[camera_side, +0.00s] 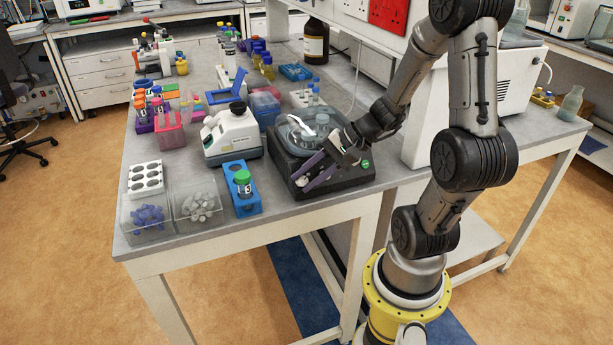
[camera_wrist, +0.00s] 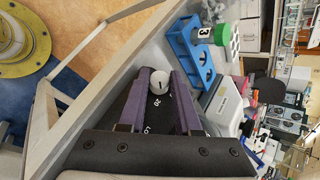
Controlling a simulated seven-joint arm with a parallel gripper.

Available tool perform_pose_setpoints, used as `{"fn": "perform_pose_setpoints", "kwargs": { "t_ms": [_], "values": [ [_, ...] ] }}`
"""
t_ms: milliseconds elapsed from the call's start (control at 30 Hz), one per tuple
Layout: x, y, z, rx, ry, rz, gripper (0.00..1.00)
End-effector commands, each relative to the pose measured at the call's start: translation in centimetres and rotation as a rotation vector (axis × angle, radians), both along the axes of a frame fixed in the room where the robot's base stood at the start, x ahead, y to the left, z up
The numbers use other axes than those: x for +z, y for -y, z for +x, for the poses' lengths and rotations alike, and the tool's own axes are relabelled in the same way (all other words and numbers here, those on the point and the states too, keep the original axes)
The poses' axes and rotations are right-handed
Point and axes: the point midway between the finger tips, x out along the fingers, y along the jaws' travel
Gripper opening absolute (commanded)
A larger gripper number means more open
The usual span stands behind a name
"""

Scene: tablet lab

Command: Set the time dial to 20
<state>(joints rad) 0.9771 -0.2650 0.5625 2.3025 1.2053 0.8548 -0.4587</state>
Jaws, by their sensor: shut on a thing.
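The time dial (camera_wrist: 160,82) is a small white knob with a dark line on its face, on the dark sloping front of a black device (camera_side: 345,183). The labels "20" and "LO" are printed on that panel near the dial in the wrist view. My gripper (camera_wrist: 160,76) has a purple finger on each side of the dial and is shut on it. In the side view my gripper (camera_side: 301,181) reaches down to the device's front from the right. The fingers partly hide the dial and its scale, so I cannot tell its exact setting.
A clear lid (camera_side: 300,124) covers the device's top. A blue rack (camera_side: 243,203) with a green-capped tube stands to its left, near a white instrument (camera_side: 232,138). Clear boxes of blue and grey caps (camera_side: 197,212) stand at the bench's front left. A green button (camera_side: 365,164) is on the device's right.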

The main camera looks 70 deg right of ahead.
Motion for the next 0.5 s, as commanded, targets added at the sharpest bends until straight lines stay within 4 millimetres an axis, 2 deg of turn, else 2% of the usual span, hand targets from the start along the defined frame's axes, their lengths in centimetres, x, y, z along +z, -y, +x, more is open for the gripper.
{"fn": "perform_pose_setpoints", "kwargs": {
  "t_ms": [500],
  "values": [
    [-0.15,0.00,-0.19,-0.112,0.104,0.106,0.00]
  ]
}}
